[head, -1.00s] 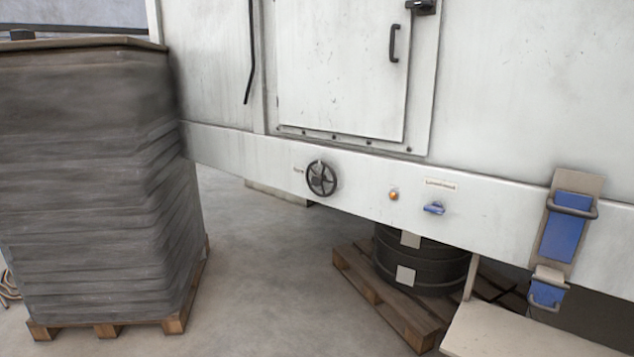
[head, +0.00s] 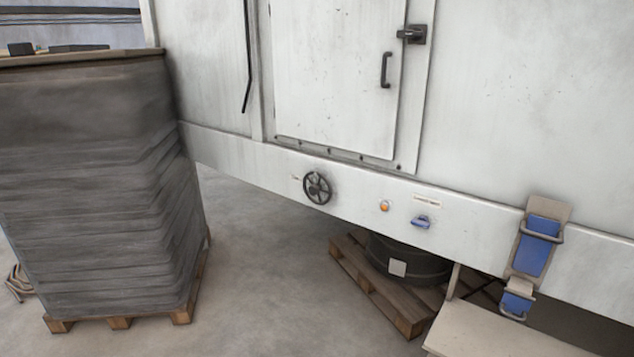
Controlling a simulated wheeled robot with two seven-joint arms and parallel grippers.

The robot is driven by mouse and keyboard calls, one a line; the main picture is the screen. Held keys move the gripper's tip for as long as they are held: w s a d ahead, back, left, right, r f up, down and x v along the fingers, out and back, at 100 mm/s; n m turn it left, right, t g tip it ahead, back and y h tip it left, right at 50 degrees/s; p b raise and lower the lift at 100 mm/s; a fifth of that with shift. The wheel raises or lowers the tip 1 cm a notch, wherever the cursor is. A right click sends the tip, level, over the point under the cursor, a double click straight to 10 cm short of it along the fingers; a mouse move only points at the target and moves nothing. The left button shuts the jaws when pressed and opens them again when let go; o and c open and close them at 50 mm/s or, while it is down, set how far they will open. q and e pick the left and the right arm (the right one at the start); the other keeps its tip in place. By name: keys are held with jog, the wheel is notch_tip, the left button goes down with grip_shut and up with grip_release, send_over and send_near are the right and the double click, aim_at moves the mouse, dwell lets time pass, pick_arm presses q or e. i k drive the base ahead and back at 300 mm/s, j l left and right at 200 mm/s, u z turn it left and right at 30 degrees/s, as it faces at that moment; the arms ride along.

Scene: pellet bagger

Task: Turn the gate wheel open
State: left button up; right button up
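The gate wheel (head: 317,188) is a dark, spoked handwheel on the white lower rail (head: 262,164) of the machine, near the middle of the head view. A small label sits just left of it. Neither of my grippers shows in the head view, and nothing touches the wheel. How far the gate is open cannot be told.
A tall wrapped stack (head: 95,190) on a wooden pallet stands at the left. Right of the wheel are an orange button (head: 384,206) and a blue knob (head: 421,222). A black drum (head: 410,262) stands under the rail. The floor (head: 250,270) before the wheel is clear.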

aim_at(314, 189)
jog(key=i+j+z, duration=0.1)
jog(key=i+j, duration=0.2)
jog(key=i+j+z, duration=0.15)
jog(key=i+j, duration=0.2)
jog(key=i, duration=0.15)
jog(key=i+j+z, duration=0.1)
jog(key=i+j, duration=0.3)
jog(key=i+j+z, duration=0.1)
jog(key=i+j, duration=0.3)
jog(key=i+j+z, duration=0.15)
jog(key=i+j, duration=0.2)
jog(key=i+j+z, duration=0.1)
jog(key=i+j, duration=0.2)
jog(key=j, duration=0.3)
jog(key=i+j+z, duration=0.1)
jog(key=i+j, duration=0.2)
jog(key=j, duration=0.2)
